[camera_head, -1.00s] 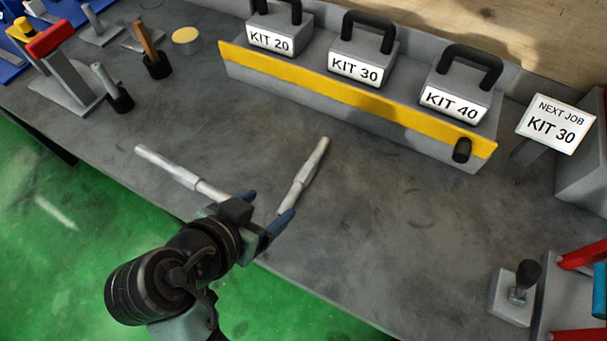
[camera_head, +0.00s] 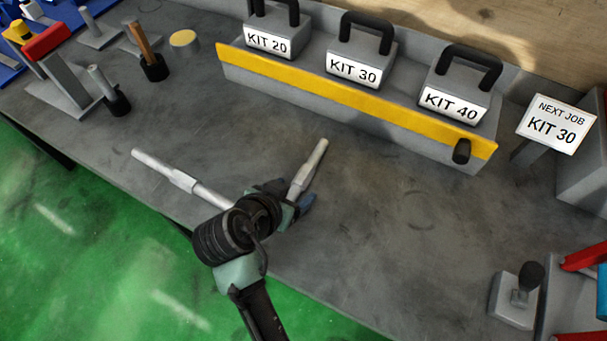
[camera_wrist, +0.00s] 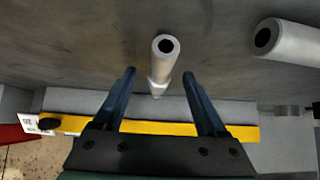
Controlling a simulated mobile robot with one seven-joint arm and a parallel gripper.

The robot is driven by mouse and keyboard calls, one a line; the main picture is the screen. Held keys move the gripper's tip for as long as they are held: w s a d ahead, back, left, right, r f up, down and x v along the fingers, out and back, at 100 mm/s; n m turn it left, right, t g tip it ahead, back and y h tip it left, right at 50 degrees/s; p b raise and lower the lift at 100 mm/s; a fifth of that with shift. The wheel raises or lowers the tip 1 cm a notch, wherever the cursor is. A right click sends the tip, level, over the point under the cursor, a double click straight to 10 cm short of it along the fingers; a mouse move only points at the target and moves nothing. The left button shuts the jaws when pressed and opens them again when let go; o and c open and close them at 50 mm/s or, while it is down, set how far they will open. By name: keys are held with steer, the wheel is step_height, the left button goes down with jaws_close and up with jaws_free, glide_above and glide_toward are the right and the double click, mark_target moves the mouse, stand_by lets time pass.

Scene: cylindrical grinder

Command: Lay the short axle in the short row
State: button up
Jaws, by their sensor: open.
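The short axle (camera_head: 309,167) is a pale stepped rod lying on the bench, its near end hidden behind my gripper. A longer pale axle (camera_head: 178,177) lies to its left, its near end behind my arm. My gripper (camera_head: 293,198) is open over the near part of the short axle. In the wrist view, the short axle (camera_wrist: 163,66) appears between the two spread blue fingers (camera_wrist: 159,74), with a gap on both sides. The longer axle (camera_wrist: 290,42) is at the upper right there. I cannot make out a short row in these views.
A yellow-fronted shelf (camera_head: 340,94) with several labelled kit weights runs along the back. A NEXT JOB KIT 30 sign (camera_head: 556,124) stands at right. A knobbed block (camera_head: 515,298) is at lower right. Upright tools (camera_head: 118,98) stand at left. The bench's middle right is clear.

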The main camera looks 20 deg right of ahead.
jaws_close()
stand_by(0.3)
stand_by(0.7)
stand_by(0.4)
steer(key=shift+w+r, duration=0.1)
steer(key=shift+r, duration=0.05)
